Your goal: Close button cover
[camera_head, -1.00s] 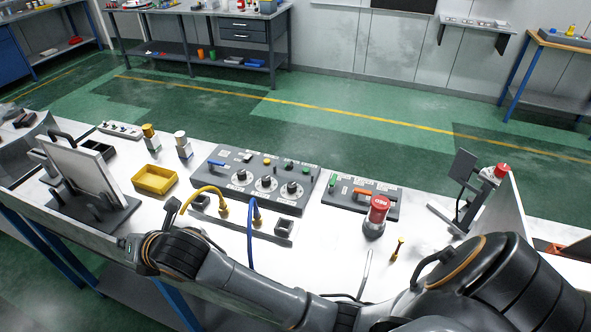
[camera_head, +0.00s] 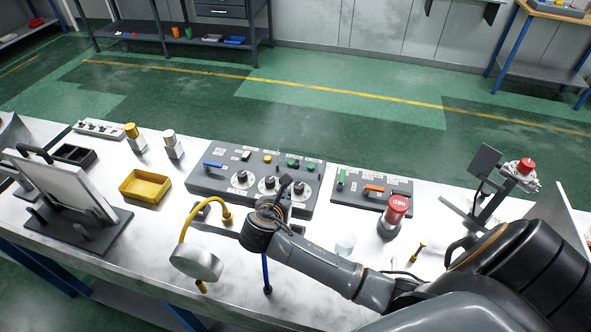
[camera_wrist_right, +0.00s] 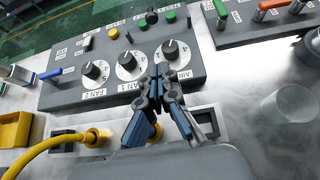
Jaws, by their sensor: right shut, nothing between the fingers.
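A red button (camera_head: 526,166) sits on a pale box on a stand at the right of the bench in the head view. A dark square plate (camera_head: 485,160) stands raised and tilted just left of it. It looks like the button's cover, swung open. My right gripper (camera_head: 285,183) is far to the left of them, over the front edge of the grey control panel. Neither the button nor the plate shows in the wrist view. My left gripper is not in view.
The control panel (camera_head: 222,181) has knobs and switches. A smaller panel (camera_head: 345,195), a red cylinder (camera_head: 393,217) and a clear cup (camera_head: 345,243) lie between gripper and button. A yellow cable (camera_head: 183,225) and yellow tray (camera_head: 146,187) are to the left.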

